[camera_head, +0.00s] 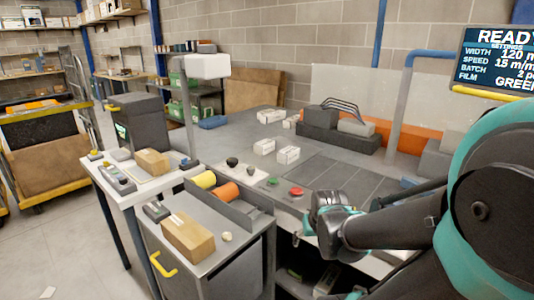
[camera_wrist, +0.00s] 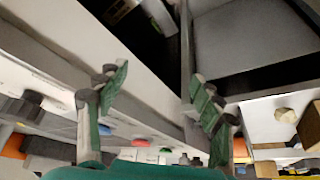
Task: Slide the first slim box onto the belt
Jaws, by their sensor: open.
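Small white boxes stand on the grey worktable: a front pair, one at left (camera_head: 264,146) and one at right (camera_head: 287,155), and a back pair (camera_head: 271,116). I cannot tell which is the first slim box. A dark grey panelled surface (camera_head: 335,178), which looks like the belt, lies right of the front pair. My gripper shows in the wrist view (camera_wrist: 160,95) with its two green-padded fingers spread and nothing between them. In the head view my wrist is at the table's front edge, right of the red button, apart from the boxes; the fingertips are not clear there.
A red button (camera_head: 296,191) and a green button (camera_head: 272,181) sit near the front edge. A side cart (camera_head: 205,262) holds a cardboard box (camera_head: 188,237) and yellow and orange rolls. A grey machine block (camera_head: 338,134) stands at the back. A screen (camera_head: 497,62) hangs upper right.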

